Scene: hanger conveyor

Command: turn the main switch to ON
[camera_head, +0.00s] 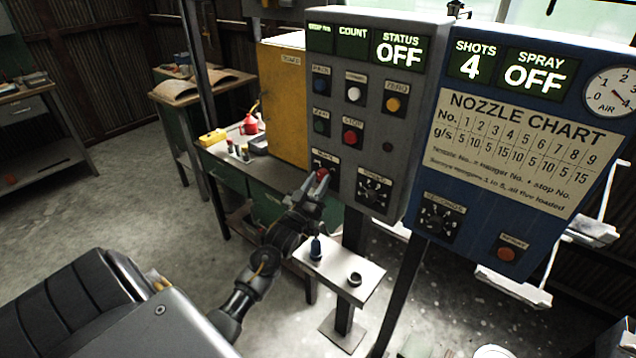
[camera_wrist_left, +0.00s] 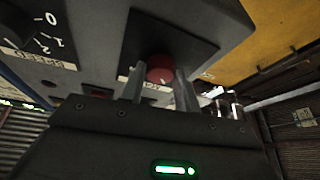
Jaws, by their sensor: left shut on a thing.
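The main switch is a red knob (camera_head: 322,174) low on the left of the grey control panel (camera_head: 402,98), whose status display (camera_head: 400,50) reads OFF. My left gripper (camera_head: 314,186) is at the knob. In the left wrist view the red knob (camera_wrist_left: 160,68) sits between the two fingers (camera_wrist_left: 160,84), and the gripper is shut on it. The fingers partly hide the knob and its plate, so I cannot read its position. My right gripper is not in view.
A blue panel (camera_head: 425,180) with a nozzle chart (camera_head: 520,148) stands to the right. A small shelf (camera_head: 340,272) with a blue item sits below the grey panel. A yellow cabinet (camera_head: 283,105) and a green bench (camera_head: 262,185) stand behind. Open floor lies left.

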